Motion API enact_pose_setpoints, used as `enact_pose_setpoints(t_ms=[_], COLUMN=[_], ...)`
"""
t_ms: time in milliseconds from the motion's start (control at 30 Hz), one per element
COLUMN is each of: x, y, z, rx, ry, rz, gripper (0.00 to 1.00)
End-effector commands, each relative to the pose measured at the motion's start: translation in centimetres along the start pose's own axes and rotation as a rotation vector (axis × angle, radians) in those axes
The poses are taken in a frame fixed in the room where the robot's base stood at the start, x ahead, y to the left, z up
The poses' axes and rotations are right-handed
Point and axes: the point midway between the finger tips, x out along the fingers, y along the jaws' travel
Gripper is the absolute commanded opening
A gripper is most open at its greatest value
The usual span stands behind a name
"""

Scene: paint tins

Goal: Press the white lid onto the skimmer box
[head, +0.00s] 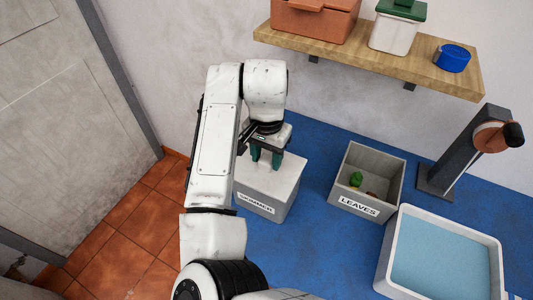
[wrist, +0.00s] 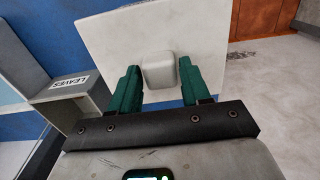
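The white lid (head: 280,178) is a flat square plate with a raised block-shaped knob. It covers the top of the grey skimmer box (head: 272,208), whose front label is partly hidden by my arm. I cannot tell whether the lid is fully seated. My gripper (head: 265,157) is above the lid, with its green fingers pointing down. The lid hides the box's inside.
An open grey LEAVES box (head: 357,208) with a few items stands right of the skimmer box on the blue surface. A water-filled basin (head: 391,238) and a dark post (head: 455,160) are farther right. A wooden shelf (head: 420,70) with containers hangs above.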

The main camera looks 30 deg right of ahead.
Motion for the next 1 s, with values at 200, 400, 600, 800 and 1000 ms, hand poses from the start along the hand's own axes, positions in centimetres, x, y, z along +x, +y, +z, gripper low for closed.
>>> enact_pose_setpoints(t_ms=[200, 400, 600, 800, 1000], x=[0.0, 0.0, -1.2, -5.0, -8.6], y=[0.0, 0.0, -0.1, -0.1, -0.1], z=[0.0, 0.0, -0.1, -0.1, 0.0], rx=[-0.001, -0.001, 0.000, 0.001, 0.000], ry=[0.000, 0.000, 0.001, 0.001, -0.002], rz=[0.000, 0.000, -0.003, -0.005, -0.005], gripper=[0.68, 0.68, 0.68, 0.68, 0.68])
